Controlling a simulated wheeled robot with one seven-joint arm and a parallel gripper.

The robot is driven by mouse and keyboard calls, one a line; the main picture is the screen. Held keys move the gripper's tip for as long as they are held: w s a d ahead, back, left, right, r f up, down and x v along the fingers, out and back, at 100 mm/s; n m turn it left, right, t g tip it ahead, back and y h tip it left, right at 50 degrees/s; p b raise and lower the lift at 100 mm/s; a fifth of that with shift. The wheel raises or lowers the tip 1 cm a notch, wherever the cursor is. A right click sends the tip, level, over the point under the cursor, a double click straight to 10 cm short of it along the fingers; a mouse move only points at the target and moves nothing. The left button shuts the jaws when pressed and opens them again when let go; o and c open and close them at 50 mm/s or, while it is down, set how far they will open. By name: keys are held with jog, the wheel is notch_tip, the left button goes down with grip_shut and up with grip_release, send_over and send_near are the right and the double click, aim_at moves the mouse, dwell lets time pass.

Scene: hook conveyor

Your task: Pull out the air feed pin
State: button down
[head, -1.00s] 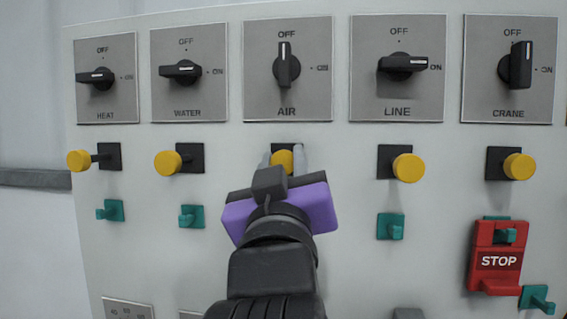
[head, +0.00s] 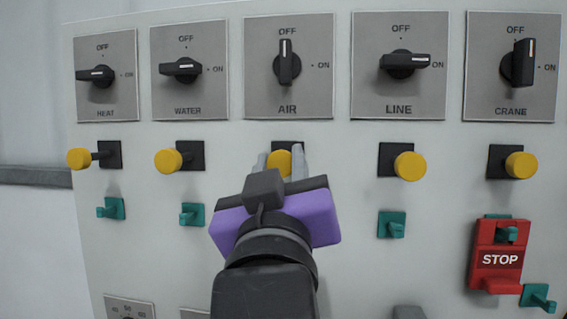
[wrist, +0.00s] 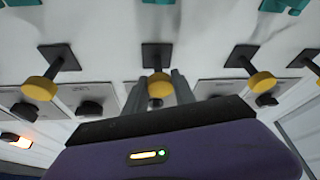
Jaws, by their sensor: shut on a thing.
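The air feed pin, with a round yellow knob (head: 279,163), sits under the AIR switch (head: 286,64) in the middle of the panel. My gripper (head: 281,164) has its two grey fingers on either side of this knob and is shut on it. In the wrist view, the knob (wrist: 160,88) shows between the fingers (wrist: 158,98), with its black square plate (wrist: 156,56) behind it. The AIR switch handle stands upright, at OFF. The purple gripper body hides the panel below the pin.
Similar yellow-knobbed pins flank it, under WATER (head: 169,161) and LINE (head: 409,166). Teal hooks (head: 391,225) stick out below them. A red STOP tag (head: 500,258) hangs from a hook at lower right. Open space lies left of the panel.

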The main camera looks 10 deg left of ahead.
jog(key=c, duration=1)
grip_release()
jog(key=shift+s, duration=0.2)
jog(key=shift+c, duration=0.2)
jog(key=b+v, duration=0.1)
jog(key=v, duration=0.6)
jog(key=shift+s, duration=0.35)
jog(key=shift+f, duration=0.1)
